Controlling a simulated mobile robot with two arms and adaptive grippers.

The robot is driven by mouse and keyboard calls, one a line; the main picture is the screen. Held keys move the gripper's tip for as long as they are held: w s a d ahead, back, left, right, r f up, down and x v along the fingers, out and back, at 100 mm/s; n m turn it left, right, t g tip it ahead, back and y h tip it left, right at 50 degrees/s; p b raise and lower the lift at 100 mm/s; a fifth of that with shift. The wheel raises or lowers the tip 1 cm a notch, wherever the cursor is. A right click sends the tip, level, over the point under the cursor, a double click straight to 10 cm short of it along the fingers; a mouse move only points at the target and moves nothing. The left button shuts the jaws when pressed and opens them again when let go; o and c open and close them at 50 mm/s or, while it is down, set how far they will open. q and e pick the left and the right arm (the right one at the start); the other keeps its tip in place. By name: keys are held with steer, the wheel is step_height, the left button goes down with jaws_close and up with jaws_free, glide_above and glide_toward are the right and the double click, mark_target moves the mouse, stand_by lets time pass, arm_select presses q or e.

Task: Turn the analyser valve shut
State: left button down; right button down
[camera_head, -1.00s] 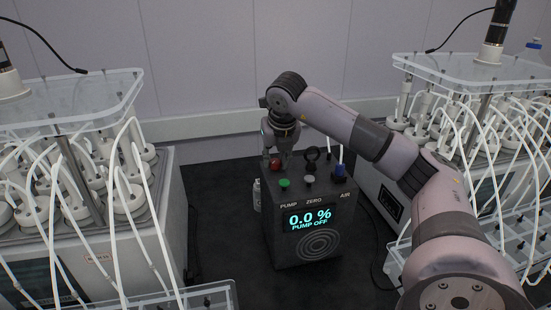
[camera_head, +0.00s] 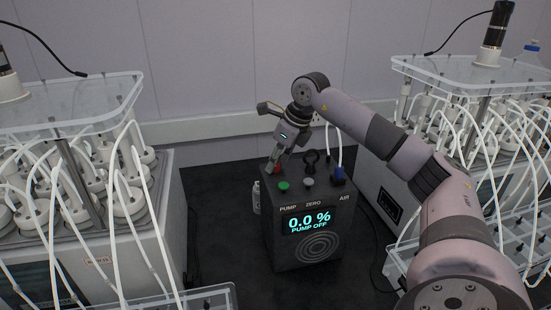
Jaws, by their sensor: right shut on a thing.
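The dark analyser box (camera_head: 314,256) stands on the black bench. Its display reads 0.0 % and PUMP OFF. A small red part at its top back left, which looks like the analyser valve (camera_head: 277,169), is mostly hidden by my right gripper (camera_head: 271,166). My right gripper reaches in from the right, tilted, with its fingers pointing down and left. It is shut on the red valve. How far the valve is turned cannot be made out. My left gripper is not in view.
The analyser has a green button (camera_head: 283,186), a grey button (camera_head: 308,181), a black ring (camera_head: 311,158) and a blue fitting (camera_head: 338,174) with a white tube. A small bottle (camera_head: 257,196) stands left of it. Reactor racks with tubes flank both sides.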

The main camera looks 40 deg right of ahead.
steer(key=n+y+p, duration=0.1)
steer(key=n, duration=0.1)
steer(key=n+g+y+p, duration=0.1)
steer(key=n+p, duration=0.1)
steer(key=n, duration=0.1)
steer(key=shift+d+r, duration=0.1)
steer(key=shift+r, duration=0.1)
steer(key=shift+w+n+g+y+p, duration=0.1)
steer(key=shift+n+g+y+p, duration=0.4)
steer(key=shift+n, duration=1.2)
steer(key=shift+f+h, duration=0.1)
steer(key=shift+h, duration=0.2)
steer(key=c, duration=1.3)
jaws_free()
steer(key=shift+d, duration=0.1)
steer(key=v, duration=1.2)
